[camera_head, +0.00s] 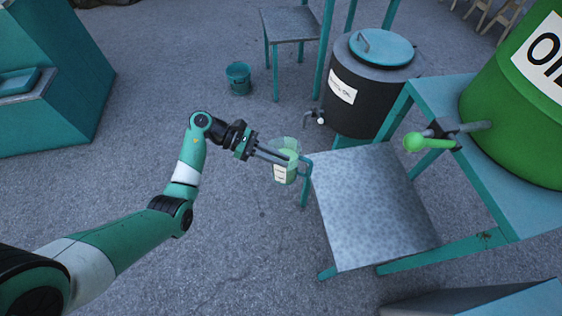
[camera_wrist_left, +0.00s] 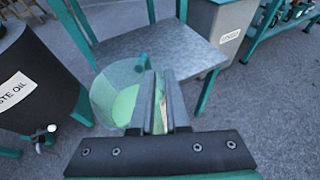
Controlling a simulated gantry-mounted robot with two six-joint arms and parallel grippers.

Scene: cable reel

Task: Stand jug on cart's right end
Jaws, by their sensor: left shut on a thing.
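A clear jug (camera_head: 281,173) with pale green liquid and a white label is held in my left gripper (camera_head: 287,159). The gripper is shut on it. The jug hangs in the air just off the left corner of the grey metal-topped cart (camera_head: 375,209). In the left wrist view, the jug (camera_wrist_left: 106,99) is at the left of the fingers (camera_wrist_left: 161,92), partly hidden by them. The cart's top (camera_wrist_left: 165,50) lies beyond them and is bare. My right gripper is not in view.
A green oil drum (camera_head: 520,105) with a tap (camera_head: 430,138) sits on a teal stand (camera_head: 440,95) at the right. A black waste oil drum (camera_head: 345,95) stands behind the cart. A teal bucket (camera_head: 238,78) is on the floor further back.

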